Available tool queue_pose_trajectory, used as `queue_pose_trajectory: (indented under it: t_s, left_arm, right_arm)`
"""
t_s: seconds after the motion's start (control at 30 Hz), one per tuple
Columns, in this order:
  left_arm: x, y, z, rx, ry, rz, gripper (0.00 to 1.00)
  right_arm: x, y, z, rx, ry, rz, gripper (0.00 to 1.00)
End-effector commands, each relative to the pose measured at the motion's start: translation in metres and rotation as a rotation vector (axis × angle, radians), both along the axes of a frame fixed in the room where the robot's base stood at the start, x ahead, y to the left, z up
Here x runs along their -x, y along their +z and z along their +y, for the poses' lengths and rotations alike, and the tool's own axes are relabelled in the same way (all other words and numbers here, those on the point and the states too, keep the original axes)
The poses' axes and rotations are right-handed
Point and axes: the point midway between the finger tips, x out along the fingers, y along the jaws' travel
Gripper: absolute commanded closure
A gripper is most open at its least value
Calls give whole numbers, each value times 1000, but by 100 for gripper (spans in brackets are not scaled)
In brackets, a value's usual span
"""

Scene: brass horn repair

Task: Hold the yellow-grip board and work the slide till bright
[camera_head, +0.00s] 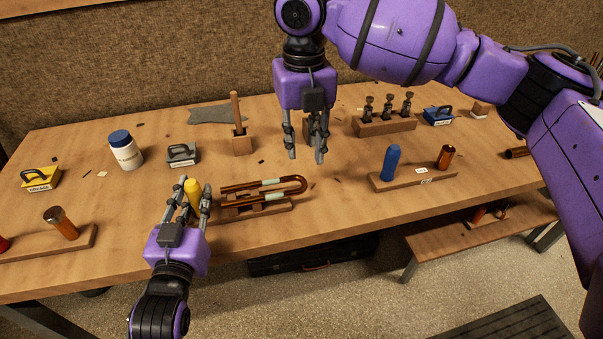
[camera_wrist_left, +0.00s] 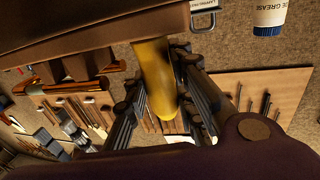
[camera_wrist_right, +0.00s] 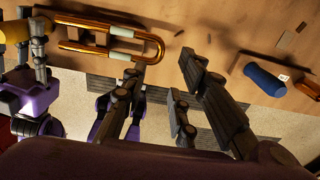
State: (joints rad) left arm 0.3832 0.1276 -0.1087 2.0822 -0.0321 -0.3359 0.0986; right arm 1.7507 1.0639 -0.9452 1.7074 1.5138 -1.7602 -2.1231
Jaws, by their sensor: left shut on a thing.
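The yellow grip (camera_head: 193,187) stands at the left end of a wooden board (camera_head: 262,209) near the table's front edge. My left gripper (camera_head: 193,186) is shut on it, and the left wrist view shows the yellow grip (camera_wrist_left: 154,75) between the fingers. The copper U-shaped slide (camera_head: 300,183) lies along the board, its bend to the right and pale bands on its tubes. My right gripper (camera_head: 306,158) hangs open and empty behind the slide's bend, apart from it. In the right wrist view the slide (camera_wrist_right: 152,46) shows beyond the spread fingers.
A blue-handled piece (camera_head: 391,162) and a copper tube (camera_head: 445,157) stand on a board at right. Behind are a wooden block with upright stick (camera_head: 241,143), a grey-handled box (camera_head: 183,154), a white jar (camera_head: 125,155) and a valve rack (camera_head: 385,125). A yellow box (camera_head: 41,178) sits at far left.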

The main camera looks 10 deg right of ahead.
Motion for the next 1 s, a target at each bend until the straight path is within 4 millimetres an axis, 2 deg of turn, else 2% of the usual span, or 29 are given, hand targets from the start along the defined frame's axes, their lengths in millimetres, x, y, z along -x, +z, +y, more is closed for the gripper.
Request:
queue_pose_trajectory:
  t_s: [0.03,0.2,0.4,0.6,0.83,0.87,1.0]
  left_arm:
    - [0,0,0,1,-1,0,100]
    - [0,0,0,1,-1,0,100]
    - [0,0,0,1,-1,0,100]
    - [0,0,0,1,-1,0,100]
    - [0,0,0,0,-1,0,100]
    - [0,0,0,0,-1,0,100]
    - [0,0,0,0,-1,0,100]
  right_arm:
    - [1,-12,-1,1,0,3,73]
    - [1,-47,-1,1,0,2,73]
    - [0,-75,0,0,-1,2,73]
    - [0,-86,0,-1,0,0,73]
    - [0,-87,0,-1,0,0,73]
    - [0,-87,0,-1,0,0,74]
    - [0,-87,0,-1,0,0,93]
